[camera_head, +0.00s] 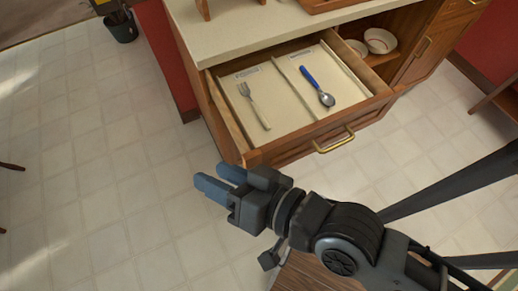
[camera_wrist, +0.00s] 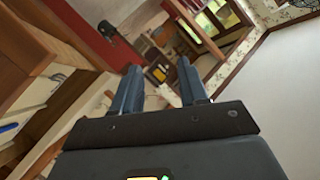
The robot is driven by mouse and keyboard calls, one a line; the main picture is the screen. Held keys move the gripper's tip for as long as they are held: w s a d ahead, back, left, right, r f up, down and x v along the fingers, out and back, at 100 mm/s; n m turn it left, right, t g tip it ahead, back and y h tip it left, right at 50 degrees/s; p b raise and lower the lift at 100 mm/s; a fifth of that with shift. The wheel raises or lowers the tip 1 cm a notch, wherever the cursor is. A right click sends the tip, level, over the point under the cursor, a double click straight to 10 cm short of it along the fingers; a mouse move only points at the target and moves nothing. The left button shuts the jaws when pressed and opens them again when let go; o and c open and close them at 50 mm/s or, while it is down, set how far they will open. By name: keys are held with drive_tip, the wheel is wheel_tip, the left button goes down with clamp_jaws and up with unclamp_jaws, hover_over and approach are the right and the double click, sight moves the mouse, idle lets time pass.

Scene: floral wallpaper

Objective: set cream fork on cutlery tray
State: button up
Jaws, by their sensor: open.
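A cream fork (camera_head: 253,105) lies in the left compartment of the pale cutlery tray (camera_head: 284,110), inside an open wooden drawer. A spoon with a blue handle (camera_head: 312,80) lies in the compartment to its right, past a thin divider. My gripper (camera_head: 208,174) is open and empty, outside the drawer near its front left corner, pointing left in the head view. In the wrist view its two blue fingers (camera_wrist: 158,68) stand apart with nothing between them.
The drawer front with its brass handle (camera_head: 335,142) stands out over the tiled floor. A pale countertop (camera_head: 240,28) lies above and behind the drawer. Bowls (camera_head: 379,40) sit in an open cabinet to the right.

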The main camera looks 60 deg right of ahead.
drive_tip(key=s+d+r+n, duration=0.1)
drive_tip(key=s+d+n, duration=0.2)
drive_tip(key=s, duration=0.4)
drive_tip(key=s+d+r+n, duration=0.2)
drive_tip(key=s+d+n, duration=0.2)
drive_tip(key=s, duration=0.3)
drive_tip(key=shift+s+d+r, duration=0.2)
drive_tip(key=shift+s+d, duration=0.15)
drive_tip(key=shift+d, duration=0.15)
drive_tip(key=shift+d, duration=0.1)
